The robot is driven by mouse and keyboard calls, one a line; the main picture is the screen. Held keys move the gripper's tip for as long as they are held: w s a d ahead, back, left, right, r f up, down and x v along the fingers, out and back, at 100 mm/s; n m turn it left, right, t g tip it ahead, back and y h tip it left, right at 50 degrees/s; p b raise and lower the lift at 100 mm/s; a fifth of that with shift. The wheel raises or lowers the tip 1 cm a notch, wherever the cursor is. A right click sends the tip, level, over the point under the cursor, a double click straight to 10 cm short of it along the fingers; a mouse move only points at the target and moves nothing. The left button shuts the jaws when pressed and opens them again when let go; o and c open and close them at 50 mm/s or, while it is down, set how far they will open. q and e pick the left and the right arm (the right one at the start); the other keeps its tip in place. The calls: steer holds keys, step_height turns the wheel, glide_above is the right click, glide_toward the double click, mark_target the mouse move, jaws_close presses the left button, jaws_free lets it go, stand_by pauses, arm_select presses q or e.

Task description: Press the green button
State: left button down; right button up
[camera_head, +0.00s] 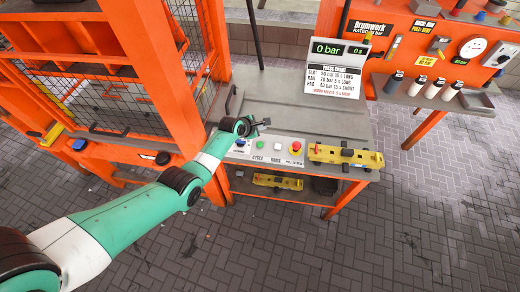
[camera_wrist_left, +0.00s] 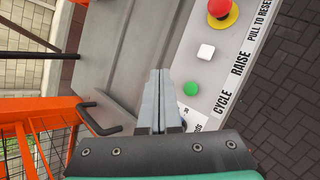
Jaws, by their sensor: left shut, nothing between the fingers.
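The green button (camera_head: 260,144) sits on the light control panel above the word CYCLE, at the front of the grey table. It also shows in the left wrist view (camera_wrist_left: 191,88), just right of the fingertips and apart from them. My left gripper (camera_head: 262,123) is shut and empty, held over the table just behind the button row. Its two fingers are pressed together in the left wrist view (camera_wrist_left: 158,75). A white button (camera_head: 278,147) and a red mushroom button (camera_head: 296,146) on a yellow base sit to the right of the green one. My right gripper is not in view.
A pressure display with a press chart (camera_head: 335,68) stands at the table's back right. A yellow tool (camera_head: 346,156) lies right of the panel. An orange caged press (camera_head: 165,70) stands on the left. A dark handle (camera_wrist_left: 100,122) rises near the gripper. The table's middle (camera_head: 285,100) is clear.

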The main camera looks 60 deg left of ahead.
mark_target(258, 145)
arm_select(q)
steer(key=shift+s+a+f, duration=0.4)
steer(key=shift+a+f, duration=0.2)
steer(key=shift+a, duration=0.2)
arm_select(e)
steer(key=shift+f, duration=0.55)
arm_select(q)
step_height(258, 145, down, 9)
steer(key=b, duration=0.8)
steer(key=shift+r+b, duration=0.1)
steer(key=shift+b, duration=0.25)
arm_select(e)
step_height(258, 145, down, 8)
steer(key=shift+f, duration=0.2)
arm_select(q)
steer(key=shift+f+b, duration=0.4)
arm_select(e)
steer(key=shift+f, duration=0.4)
